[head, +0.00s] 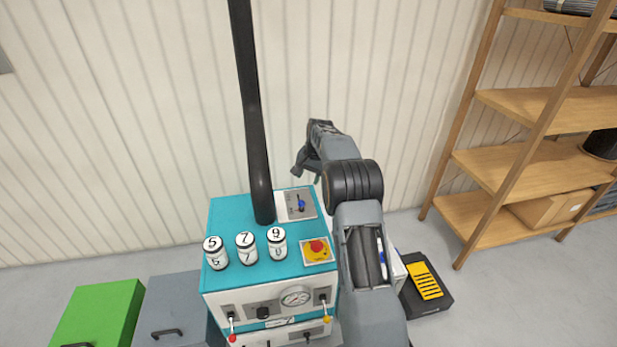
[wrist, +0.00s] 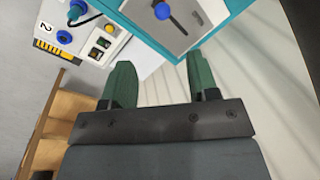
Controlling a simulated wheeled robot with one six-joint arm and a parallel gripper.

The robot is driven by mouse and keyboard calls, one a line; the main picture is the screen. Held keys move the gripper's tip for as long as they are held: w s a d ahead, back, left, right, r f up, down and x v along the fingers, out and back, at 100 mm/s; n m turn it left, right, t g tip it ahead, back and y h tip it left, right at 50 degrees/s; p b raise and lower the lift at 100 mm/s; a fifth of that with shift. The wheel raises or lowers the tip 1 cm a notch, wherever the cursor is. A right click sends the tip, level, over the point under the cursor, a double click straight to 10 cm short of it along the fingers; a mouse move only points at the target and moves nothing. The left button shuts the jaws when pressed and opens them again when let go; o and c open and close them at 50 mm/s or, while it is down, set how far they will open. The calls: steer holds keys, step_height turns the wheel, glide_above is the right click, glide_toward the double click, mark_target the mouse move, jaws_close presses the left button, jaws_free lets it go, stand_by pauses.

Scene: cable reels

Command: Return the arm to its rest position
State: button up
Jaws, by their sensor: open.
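My arm rises in front of the teal machine (head: 235,210) in the head view, bent over at the top. My gripper (head: 301,170) hangs at its end, above the back right of the machine's top. In the wrist view the green fingers of my gripper (wrist: 160,75) are apart with nothing between them. Beyond the fingertips is a grey slotted panel with a blue-knobbed lever (wrist: 163,11), which also shows in the head view (head: 301,205). The fingers look apart from the lever.
Three numbered cylinders (head: 247,248), a red button on a yellow plate (head: 317,250) and a black pipe (head: 255,120) are on the machine. Wooden shelves (head: 540,105) stand right. Green (head: 98,315) and grey (head: 172,308) boxes stand left. A black-and-yellow case (head: 426,285) lies on the floor.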

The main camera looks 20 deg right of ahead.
steer(key=s+a+f+n+g, duration=0.1)
steer(key=s+a+f+n, duration=0.15)
steer(key=s, duration=0.35)
steer(key=s+a+r+n+t+p, duration=0.1)
steer(key=s+a+r+n+p, duration=0.1)
steer(key=s+r, duration=0.4)
steer(key=s+a+r+n+t+h+p, duration=0.1)
steer(key=s+a+r+p, duration=0.3)
steer(key=s, duration=0.9)
steer(key=s+a+r+n+t+p, duration=0.1)
steer(key=s+a+r+n+p, duration=0.2)
steer(key=s+r, duration=0.6)
steer(key=a+r, duration=0.1)
steer(key=a, duration=0.1)
steer(key=shift+s+a+n+h, duration=0.25)
steer(key=shift+a+n+h, duration=0.05)
steer(key=shift+a+n, duration=0.05)
